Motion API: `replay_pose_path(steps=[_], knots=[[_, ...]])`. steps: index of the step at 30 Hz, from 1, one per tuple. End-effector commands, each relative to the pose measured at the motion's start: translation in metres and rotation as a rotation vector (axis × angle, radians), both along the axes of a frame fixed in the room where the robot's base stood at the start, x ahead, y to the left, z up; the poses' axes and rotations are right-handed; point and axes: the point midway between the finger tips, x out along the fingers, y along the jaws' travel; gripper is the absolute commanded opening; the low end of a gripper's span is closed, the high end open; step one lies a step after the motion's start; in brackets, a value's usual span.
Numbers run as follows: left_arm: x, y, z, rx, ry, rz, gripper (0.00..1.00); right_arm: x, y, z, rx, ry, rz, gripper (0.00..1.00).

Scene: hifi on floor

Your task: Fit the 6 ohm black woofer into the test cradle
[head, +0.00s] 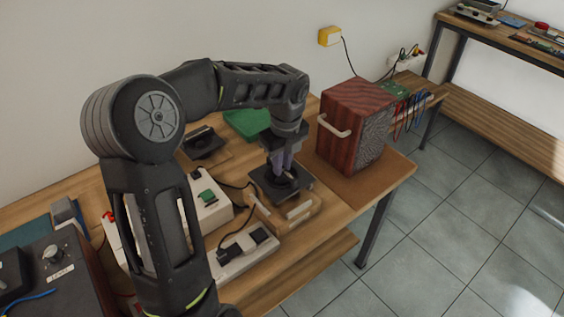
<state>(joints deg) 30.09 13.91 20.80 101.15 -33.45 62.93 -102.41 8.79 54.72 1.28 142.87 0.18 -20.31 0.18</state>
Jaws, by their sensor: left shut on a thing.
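My left gripper (281,166) points down and is shut on the black woofer (297,189), a dark piece with a square plate. The woofer is at the wooden test cradle (285,221), which has a pale label on its front edge. The plate covers much of the cradle's top, and I cannot tell whether it is seated or just above it. The fingers hide the woofer's middle. Any ohm marking is too small to read. My right gripper is out of view.
A red wooden speaker cabinet (345,130) with a pale handle stands close right of the gripper. Another dark part (203,141) sits behind on the bench. A white box with a green switch (207,196) and a cabled unit (243,252) lie left of the cradle.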

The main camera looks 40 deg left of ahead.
Motion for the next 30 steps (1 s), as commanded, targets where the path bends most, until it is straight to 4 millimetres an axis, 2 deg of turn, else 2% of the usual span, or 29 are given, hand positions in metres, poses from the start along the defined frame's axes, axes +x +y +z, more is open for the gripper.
replay_pose_path(steps=[30], knots=[[0.001, 0.000, -0.031, 0.001, -0.002, -0.001, 0.00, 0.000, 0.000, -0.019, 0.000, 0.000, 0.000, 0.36]])
